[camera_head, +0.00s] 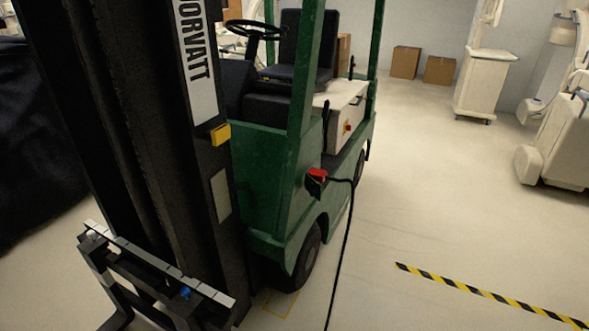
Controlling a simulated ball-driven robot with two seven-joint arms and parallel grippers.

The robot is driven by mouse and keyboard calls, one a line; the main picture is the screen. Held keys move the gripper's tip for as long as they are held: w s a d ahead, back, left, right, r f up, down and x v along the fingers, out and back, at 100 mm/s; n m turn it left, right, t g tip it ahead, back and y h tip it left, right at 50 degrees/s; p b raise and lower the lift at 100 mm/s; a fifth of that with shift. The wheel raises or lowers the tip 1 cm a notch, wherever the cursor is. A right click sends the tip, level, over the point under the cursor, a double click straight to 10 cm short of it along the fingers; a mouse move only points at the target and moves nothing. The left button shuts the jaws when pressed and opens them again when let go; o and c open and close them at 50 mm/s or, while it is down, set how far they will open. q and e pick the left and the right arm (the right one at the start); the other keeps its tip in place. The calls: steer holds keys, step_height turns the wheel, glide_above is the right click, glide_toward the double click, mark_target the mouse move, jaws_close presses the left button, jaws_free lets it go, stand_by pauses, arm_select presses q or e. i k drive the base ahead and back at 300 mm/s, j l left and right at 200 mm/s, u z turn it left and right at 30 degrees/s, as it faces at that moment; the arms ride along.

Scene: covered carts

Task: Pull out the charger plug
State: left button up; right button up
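The charger plug (317,175) is red and sits at the side of a green forklift (267,190). It appears to be seated in the forklift's side, with a dark part just below it. A black cable (347,225) runs from the plug to the right, then hangs down to the floor and leaves the picture at the bottom. Neither of my grippers shows in the head view, and nothing of mine touches the plug or cable.
The forklift's black mast (150,130) and fork carriage (150,265) fill the left. Yellow-black floor tape (480,292) lies at lower right. Cardboard boxes (405,62) and a white cart (484,85) stand behind. The floor right of the cable is clear.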

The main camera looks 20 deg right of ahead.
mark_target(319, 175)
steer(key=i+l+u, duration=0.1)
steer(key=l, duration=0.3)
steer(key=i+l+u, duration=0.1)
steer(key=l, duration=0.3)
steer(key=i+l, duration=0.2)
steer(key=l, duration=0.2)
steer(key=i+l+u, duration=0.15)
steer(key=l, duration=0.25)
steer(key=l+u, duration=0.1)
steer(key=l, duration=0.35)
steer(key=i+l, duration=0.1)
steer(key=l, duration=0.35)
steer(key=i+l, duration=0.1)
steer(key=l, duration=0.35)
steer(key=i+l, duration=0.1)
steer(key=l, duration=0.35)
steer(key=i+l, duration=0.1)
steer(key=l, duration=0.3)
steer(key=i+l, duration=0.1)
steer(key=l, duration=0.35)
